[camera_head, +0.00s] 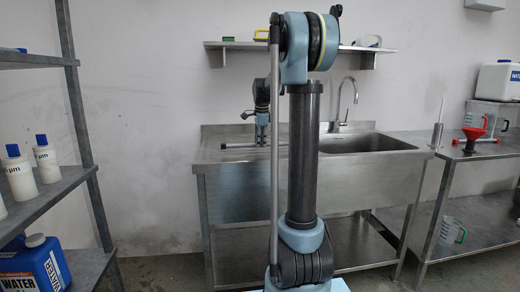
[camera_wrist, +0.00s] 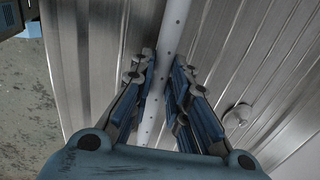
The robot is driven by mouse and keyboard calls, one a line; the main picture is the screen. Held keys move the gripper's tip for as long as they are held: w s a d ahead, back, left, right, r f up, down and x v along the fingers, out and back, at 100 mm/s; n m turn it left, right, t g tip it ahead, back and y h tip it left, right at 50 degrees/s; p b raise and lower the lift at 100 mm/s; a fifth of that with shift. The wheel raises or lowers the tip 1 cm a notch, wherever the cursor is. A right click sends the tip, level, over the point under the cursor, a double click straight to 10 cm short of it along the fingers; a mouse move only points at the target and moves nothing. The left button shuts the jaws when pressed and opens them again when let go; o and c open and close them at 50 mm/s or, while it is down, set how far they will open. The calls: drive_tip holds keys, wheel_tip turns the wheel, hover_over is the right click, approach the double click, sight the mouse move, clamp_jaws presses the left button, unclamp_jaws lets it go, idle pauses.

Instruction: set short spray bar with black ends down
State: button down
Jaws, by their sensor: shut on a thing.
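The short spray bar (camera_head: 238,146) is a thin grey bar with a dark left end, lying level over the left, ribbed part of the steel sink unit (camera_head: 212,172). My gripper (camera_head: 262,140) points down and is shut on the bar near the middle of what shows. In the wrist view the bar (camera_wrist: 176,22) is pale with small holes and runs between the two fingers of my gripper (camera_wrist: 164,78).
The sink basin (camera_head: 360,144) and tap (camera_head: 345,100) are to the right. A small round fitting (camera_wrist: 238,115) lies on the steel right of my gripper. A side table (camera_head: 480,150) holds a red funnel (camera_head: 472,134) and containers. A wall shelf (camera_head: 235,44) hangs above.

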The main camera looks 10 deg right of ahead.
drive_tip(key=shift+f, duration=1.25)
drive_tip(key=c, duration=1.8)
unclamp_jaws()
wheel_tip(320, 180, up, 12)
drive_tip(key=s, duration=0.2)
drive_tip(key=s+f+n, duration=0.5)
drive_tip(key=s, duration=0.6)
drive_tip(key=s+f+n, duration=0.4)
drive_tip(key=s+f, duration=0.1)
drive_tip(key=s, duration=0.7)
drive_tip(key=s+f+n, duration=0.3)
drive_tip(key=s+f, duration=0.3)
drive_tip(key=s+f+n, duration=0.3)
drive_tip(key=s+f, duration=0.3)
drive_tip(key=s+f+n, duration=0.3)
drive_tip(key=s+f, duration=0.3)
drive_tip(key=shift+s+f, duration=0.3)
